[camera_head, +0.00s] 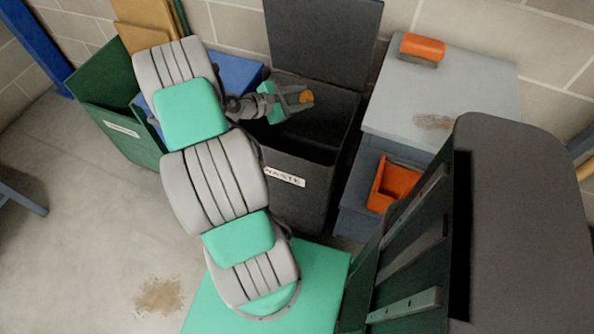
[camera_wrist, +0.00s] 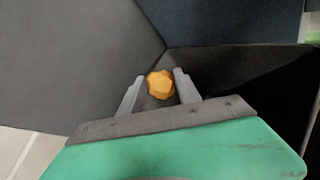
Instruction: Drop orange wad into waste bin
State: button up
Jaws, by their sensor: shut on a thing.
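The orange wad (camera_wrist: 161,85) is a small crumpled lump between the fingertips of my gripper (camera_wrist: 158,88). In the head view the wad (camera_head: 306,97) shows at the tip of my gripper (camera_head: 300,97), which is shut on it. The dark waste bin (camera_head: 318,205) has a white label reading WASTE and its lid (camera_head: 325,40) stands open against the wall. My gripper is over the bin's open mouth. In the wrist view the dark bin walls (camera_wrist: 245,75) lie beyond the wad. The bin's floor is in shadow.
A green bin (camera_head: 115,125) holding cardboard and a blue bin (camera_head: 235,73) stand left of the waste bin. A grey cabinet (camera_head: 450,85) with an orange block (camera_head: 422,48) on top and an orange tray (camera_head: 393,184) on its shelf stands right. Open floor lies at left.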

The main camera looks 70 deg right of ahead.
notch_tip(320, 180, down, 2)
jog(key=shift+f+b, duration=0.1)
jog(key=shift+b, duration=0.5)
jog(key=o, duration=1.4)
jog(key=p+v, duration=0.1)
jog(key=v, duration=0.7)
